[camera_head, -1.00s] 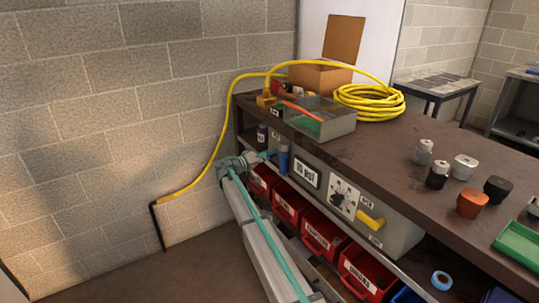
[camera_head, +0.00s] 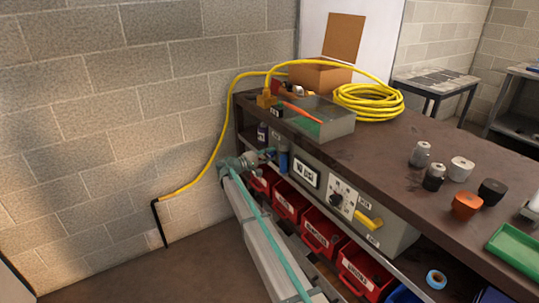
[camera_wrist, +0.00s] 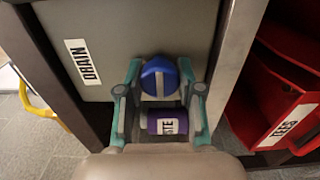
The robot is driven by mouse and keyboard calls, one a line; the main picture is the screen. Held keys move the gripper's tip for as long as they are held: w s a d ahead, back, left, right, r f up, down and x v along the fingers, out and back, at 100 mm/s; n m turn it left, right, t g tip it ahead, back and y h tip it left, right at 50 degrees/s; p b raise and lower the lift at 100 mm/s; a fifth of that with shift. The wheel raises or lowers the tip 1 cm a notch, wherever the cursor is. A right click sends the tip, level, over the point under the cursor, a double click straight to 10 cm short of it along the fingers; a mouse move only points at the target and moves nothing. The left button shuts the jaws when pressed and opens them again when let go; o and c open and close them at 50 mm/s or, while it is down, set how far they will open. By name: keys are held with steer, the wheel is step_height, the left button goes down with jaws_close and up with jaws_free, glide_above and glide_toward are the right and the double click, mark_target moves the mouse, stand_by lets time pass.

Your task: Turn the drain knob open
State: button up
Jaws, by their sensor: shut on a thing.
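A round blue knob (camera_wrist: 159,77) with a pale bar across it sits on the grey panel in the wrist view. A white DRAIN label (camera_wrist: 82,62) is on the panel to its left. My gripper (camera_wrist: 160,70) has its teal fingers on either side of the knob and is shut on it. In the head view, my gripper (camera_head: 247,161) is at the near-left end of the bench, beside the grey heater box (camera_head: 397,236). The knob cannot be made out clearly there.
A purple labelled container (camera_wrist: 165,122) shows between my fingers, below the knob in the wrist view. Red bins (camera_head: 322,233) line the lower shelf, close by. The dark workbench (camera_head: 400,150) overhangs the box. A yellow handle (camera_head: 368,220) sticks out farther right.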

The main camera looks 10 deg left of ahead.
stand_by(0.3)
steer(key=o, duration=1.2)
steer(key=shift+c, duration=0.2)
steer(key=v, duration=1.2)
